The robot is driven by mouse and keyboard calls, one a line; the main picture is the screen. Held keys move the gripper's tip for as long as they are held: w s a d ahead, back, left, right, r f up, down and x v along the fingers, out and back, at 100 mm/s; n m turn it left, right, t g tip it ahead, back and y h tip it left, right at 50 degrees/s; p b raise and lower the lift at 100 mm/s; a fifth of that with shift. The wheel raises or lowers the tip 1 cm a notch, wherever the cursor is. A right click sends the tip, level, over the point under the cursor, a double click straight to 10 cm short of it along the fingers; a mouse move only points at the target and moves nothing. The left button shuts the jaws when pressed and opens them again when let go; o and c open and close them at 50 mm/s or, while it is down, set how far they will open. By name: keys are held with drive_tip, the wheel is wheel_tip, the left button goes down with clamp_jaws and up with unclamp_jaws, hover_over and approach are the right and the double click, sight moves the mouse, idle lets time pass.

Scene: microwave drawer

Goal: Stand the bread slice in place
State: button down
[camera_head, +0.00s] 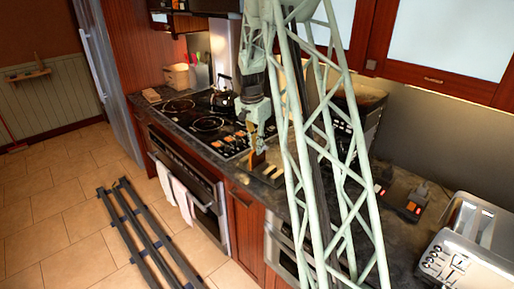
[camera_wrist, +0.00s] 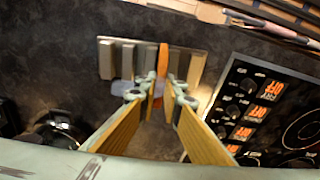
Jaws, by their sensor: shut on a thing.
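My gripper (camera_wrist: 162,88) is shut on the bread slice (camera_wrist: 163,60), a thin orange-brown piece seen edge-on between the fingertips in the wrist view. The slice is upright, and its far end lines up with a gap between the grey dividers of a metal rack (camera_wrist: 128,58). I cannot tell whether it touches the rack's base. In the head view the slice (camera_head: 257,158) shows as a small brown piece under my gripper (camera_head: 259,145), at the rack (camera_head: 270,173) on the dark counter. The fingers hide part of the slice.
The black cooktop (camera_head: 207,123) with a kettle (camera_head: 221,97) lies left of the rack in the head view. A shiny toaster (camera_head: 467,257) stands at the lower right. The oven front (camera_head: 186,190) is below the counter.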

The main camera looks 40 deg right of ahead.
drive_tip(key=shift+f, duration=0.4)
drive_tip(key=shift+f, duration=0.1)
idle(0.4)
drive_tip(key=c, duration=2.7)
unclamp_jaws()
drive_tip(key=shift+r+p, duration=1.85)
drive_tip(key=shift+r, duration=3.15)
drive_tip(key=shift+r, duration=0.1)
